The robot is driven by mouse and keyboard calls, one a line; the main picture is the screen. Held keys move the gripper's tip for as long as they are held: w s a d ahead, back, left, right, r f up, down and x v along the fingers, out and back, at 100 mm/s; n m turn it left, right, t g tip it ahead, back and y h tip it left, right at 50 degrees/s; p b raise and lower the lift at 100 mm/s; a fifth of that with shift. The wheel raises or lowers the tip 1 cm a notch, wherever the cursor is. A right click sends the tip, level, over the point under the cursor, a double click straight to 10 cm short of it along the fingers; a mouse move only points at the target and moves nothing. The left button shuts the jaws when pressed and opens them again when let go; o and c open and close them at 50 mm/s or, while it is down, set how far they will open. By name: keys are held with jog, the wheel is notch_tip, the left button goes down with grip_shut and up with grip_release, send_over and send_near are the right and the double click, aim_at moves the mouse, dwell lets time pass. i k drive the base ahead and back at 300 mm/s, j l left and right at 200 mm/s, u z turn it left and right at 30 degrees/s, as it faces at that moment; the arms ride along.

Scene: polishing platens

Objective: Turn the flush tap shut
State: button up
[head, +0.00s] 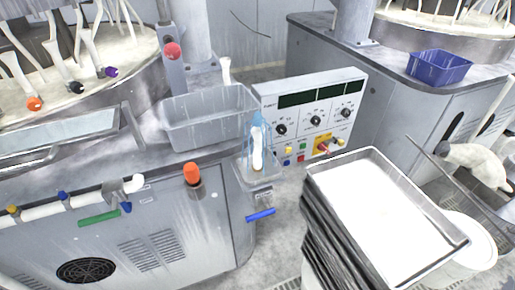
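I cannot tell for certain which handle belongs to the flush tap. A white pipe (85,200) runs along the front of the left cabinet, with a green lever (99,218) below it and a small blue handle (127,207) near its right end. A separate blue lever (261,214) sticks out below a small ledge at the cabinet's right corner. An orange knob (193,172) stands upright on a grey holder at the front edge. Whether any of these is open or shut does not show. My gripper is not visible.
A control panel (315,112) with dials stands in the middle, beside a grey translucent bin (207,122). A stack of metal trays (440,236) stands at the front right, near a white bucket (474,246). A blue basket (438,67) sits on the right cabinet. Floor shows between the cabinets.

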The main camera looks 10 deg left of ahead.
aim_at(269, 210)
jog(key=i+j+u, duration=0.15)
jog(key=u, duration=0.2)
jog(key=i+u, duration=0.5)
jog(key=u, duration=0.2)
